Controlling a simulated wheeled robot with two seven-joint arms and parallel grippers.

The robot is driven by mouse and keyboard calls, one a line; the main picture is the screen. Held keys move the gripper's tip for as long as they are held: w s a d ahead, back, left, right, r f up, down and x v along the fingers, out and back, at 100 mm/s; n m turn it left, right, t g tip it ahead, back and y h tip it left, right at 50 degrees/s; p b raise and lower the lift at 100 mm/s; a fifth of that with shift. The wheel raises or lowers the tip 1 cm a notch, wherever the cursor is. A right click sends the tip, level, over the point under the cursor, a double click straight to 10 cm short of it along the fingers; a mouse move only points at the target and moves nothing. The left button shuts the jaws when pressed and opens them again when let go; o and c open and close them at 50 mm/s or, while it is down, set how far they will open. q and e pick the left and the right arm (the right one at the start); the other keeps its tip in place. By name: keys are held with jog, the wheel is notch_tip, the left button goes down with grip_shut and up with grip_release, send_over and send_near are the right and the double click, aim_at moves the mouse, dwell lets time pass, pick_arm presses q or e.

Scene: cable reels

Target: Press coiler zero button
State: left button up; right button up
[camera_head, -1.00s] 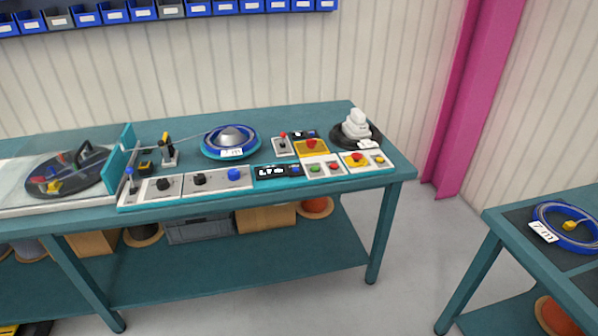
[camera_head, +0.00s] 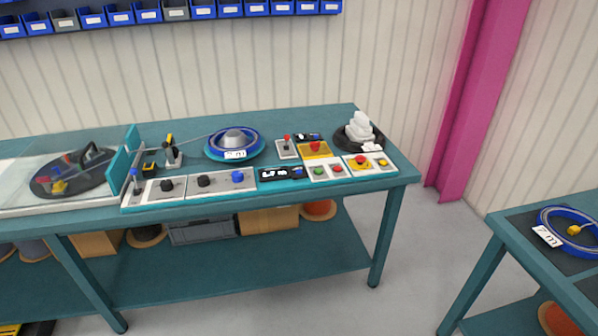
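The coiler's control strip lies along the front edge of the teal workbench (camera_head: 300,280). It has a small black display (camera_head: 274,174) with white characters too small to read, with a blue button (camera_head: 298,172) at its right end. Left of it, a panel holds a black knob (camera_head: 204,180) and a larger blue button (camera_head: 238,176). Right of it are a green button (camera_head: 319,170) and a red button (camera_head: 338,168). I cannot tell which one is the zero button. Neither of my grippers is in view.
A blue cable coil (camera_head: 235,143) sits on the bench behind the strip. A clear cover (camera_head: 75,175) spans a dark reel at left. A second table (camera_head: 540,250) with a blue coil (camera_head: 568,228) stands at right, with grey floor between.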

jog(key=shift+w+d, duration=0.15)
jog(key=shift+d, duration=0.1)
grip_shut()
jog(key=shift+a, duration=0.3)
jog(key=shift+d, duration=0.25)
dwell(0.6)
